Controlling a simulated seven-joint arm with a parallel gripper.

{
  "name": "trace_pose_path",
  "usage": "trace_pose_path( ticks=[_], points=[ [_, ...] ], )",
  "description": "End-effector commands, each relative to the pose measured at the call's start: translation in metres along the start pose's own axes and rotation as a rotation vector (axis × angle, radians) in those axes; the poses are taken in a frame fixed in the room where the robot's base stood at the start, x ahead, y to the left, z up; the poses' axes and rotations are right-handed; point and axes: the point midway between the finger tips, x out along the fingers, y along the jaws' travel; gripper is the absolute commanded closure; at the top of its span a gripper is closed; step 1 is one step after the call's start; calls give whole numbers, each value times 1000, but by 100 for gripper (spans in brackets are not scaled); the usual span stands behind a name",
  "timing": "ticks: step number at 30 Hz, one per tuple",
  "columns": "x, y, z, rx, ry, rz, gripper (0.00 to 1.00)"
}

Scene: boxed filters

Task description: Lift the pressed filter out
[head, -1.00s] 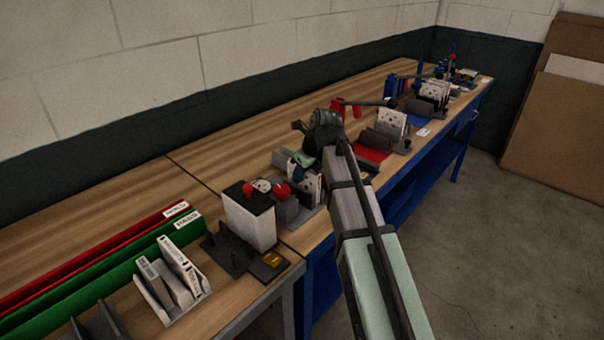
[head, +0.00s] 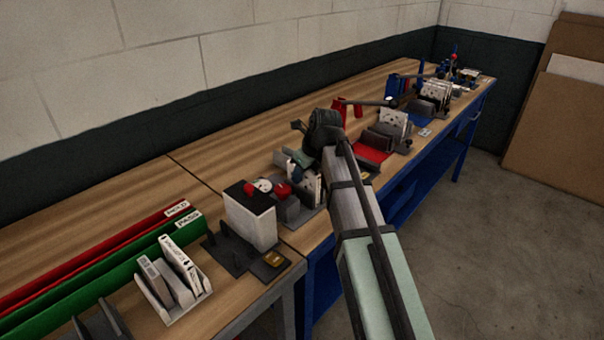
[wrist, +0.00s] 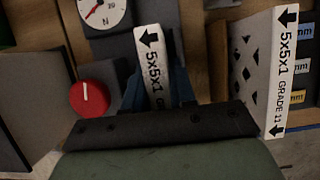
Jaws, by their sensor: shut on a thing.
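A white filter (wrist: 150,62) edged with a black arrow and "5x5x1" stands near the middle of the wrist view. Its lower part is hidden behind the dark bar of my gripper. My gripper (wrist: 158,92) is shut on this filter, with blue finger parts close on either side of it. In the head view my gripper (head: 318,150) is over the test station, and its wrist hides much of the held filter. Beside it in the wrist view are a grey unit with a white dial (wrist: 103,12) and a red knob (wrist: 88,98).
A second white filter (wrist: 282,75), marked "5x5x1 GRADE 11", stands close on the right in the wrist view. A white box with a black top (head: 250,218) stands left of the station. Green (head: 95,275) and red (head: 85,255) bins lie farther left.

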Motion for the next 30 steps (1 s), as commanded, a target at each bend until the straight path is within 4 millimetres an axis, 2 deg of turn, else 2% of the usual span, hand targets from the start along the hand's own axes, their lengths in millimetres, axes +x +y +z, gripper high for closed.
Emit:
trace_pose_path(
  ticks=[5,6,15,23,30],
  points=[
    [0,0,0,0,0,0,100],
    [0,0,0,0,0,0,72],
    [0,0,0,0,0,0,45],
    [-1,0,0,0,0,0,45],
    [-20,0,0,0,-1,-1,45]
  ],
)
